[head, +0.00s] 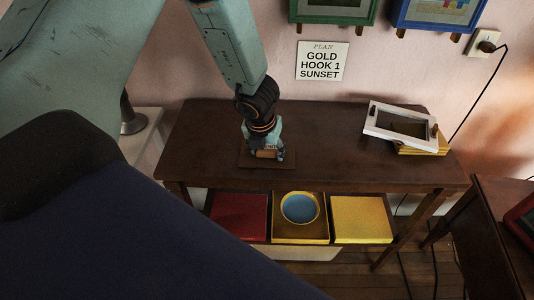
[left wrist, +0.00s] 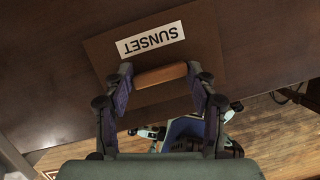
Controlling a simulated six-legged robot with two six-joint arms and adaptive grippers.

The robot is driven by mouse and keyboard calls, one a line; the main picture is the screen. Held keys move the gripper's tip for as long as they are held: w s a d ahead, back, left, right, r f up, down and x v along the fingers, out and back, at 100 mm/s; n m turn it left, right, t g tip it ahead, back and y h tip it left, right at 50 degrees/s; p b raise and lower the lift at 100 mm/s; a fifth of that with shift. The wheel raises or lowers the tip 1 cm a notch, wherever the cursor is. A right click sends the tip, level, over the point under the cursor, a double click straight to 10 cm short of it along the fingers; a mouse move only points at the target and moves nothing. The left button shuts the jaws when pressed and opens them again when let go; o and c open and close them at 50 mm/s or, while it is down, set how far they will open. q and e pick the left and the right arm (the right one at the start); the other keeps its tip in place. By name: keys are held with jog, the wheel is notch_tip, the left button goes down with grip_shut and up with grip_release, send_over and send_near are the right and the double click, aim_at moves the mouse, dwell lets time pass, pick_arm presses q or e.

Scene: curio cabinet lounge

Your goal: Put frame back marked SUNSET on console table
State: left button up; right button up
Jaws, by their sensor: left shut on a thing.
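The frame back (left wrist: 206,41) is a flat brown panel with a white label reading SUNSET, upside down in the left wrist view. It also shows in the head view (head: 285,164), on or just above the dark console table (head: 340,150); I cannot tell whether it touches. My left gripper (head: 266,155) points down over it. In the left wrist view, the left gripper's fingers (left wrist: 160,84) are shut on the wooden handle block (left wrist: 160,76) of the frame back. My right gripper is in neither view.
A white frame (head: 373,126) rests tilted on yellow pieces (head: 436,150) at the table's right. A wall sign (head: 322,61) reads PLAN, GOLD, HOOK 1, SUNSET. Red (head: 239,215) and yellow (head: 362,219) trays and a blue bowl (head: 299,208) sit below. The tabletop's middle is clear.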

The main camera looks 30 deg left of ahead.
pick_arm(q)
jog(key=shift+d+r, duration=0.1)
jog(key=shift+r, duration=0.05)
jog(key=shift+f, duration=0.25)
jog(key=o, duration=1.2)
jog(key=shift+r, duration=0.15)
jog(key=p+v, duration=0.5)
jog(key=v, duration=0.7)
jog(key=shift+p, duration=0.3)
